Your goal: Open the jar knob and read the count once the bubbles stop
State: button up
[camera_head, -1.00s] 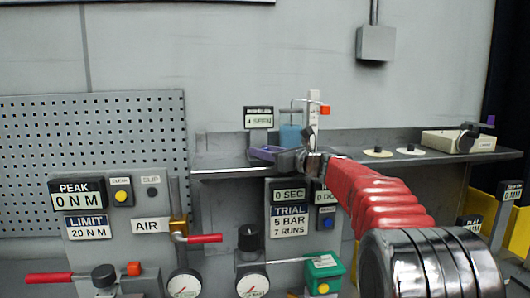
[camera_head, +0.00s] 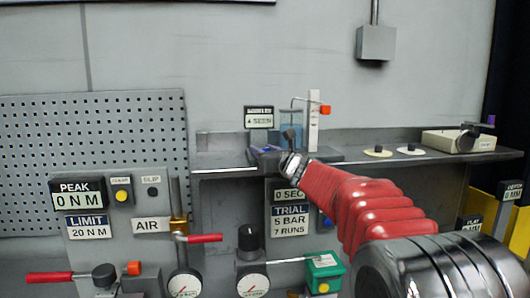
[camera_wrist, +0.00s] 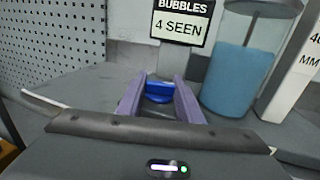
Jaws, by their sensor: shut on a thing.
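The jar (camera_head: 290,122) of blue liquid stands on the shelf; in the wrist view the jar (camera_wrist: 238,78) is at the upper right with a thin rod in it. I see no clear bubbles. A blue knob (camera_wrist: 158,90) sits left of the jar in the wrist view. My gripper (camera_wrist: 159,84) has its purple fingers on either side of this knob and is shut on it. In the head view my gripper (camera_head: 266,149) is in front of the jar, and the knob is hidden. The count sign (camera_wrist: 181,20) reads BUBBLES 4 SEEN.
A white post (camera_head: 313,120) with a red tip stands right of the jar. White discs (camera_head: 378,152) and a beige box (camera_head: 458,140) lie farther right on the shelf. Below are gauges, red levers and a TRIAL panel (camera_head: 290,220). A pegboard (camera_head: 90,140) is at left.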

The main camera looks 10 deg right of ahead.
jog(key=shift+r+m+h, duration=0.25)
jog(key=shift+m+h, duration=0.25)
jog(key=shift+h, duration=0.3)
jog(key=shift+d+f, duration=0.1)
jog(key=shift+f, duration=0.1)
jog(key=o, duration=1.1)
jog(key=shift+f, duration=0.1)
jog(key=shift+s, duration=0.1)
jog(key=shift+s+d, duration=0.4)
jog(key=shift+s, duration=1.85)
jog(key=shift+s+d, duration=0.4)
jog(key=shift+s, duration=1.85)
jog(key=shift+s+d, duration=0.4)
jog(key=shift+s, duration=1.85)
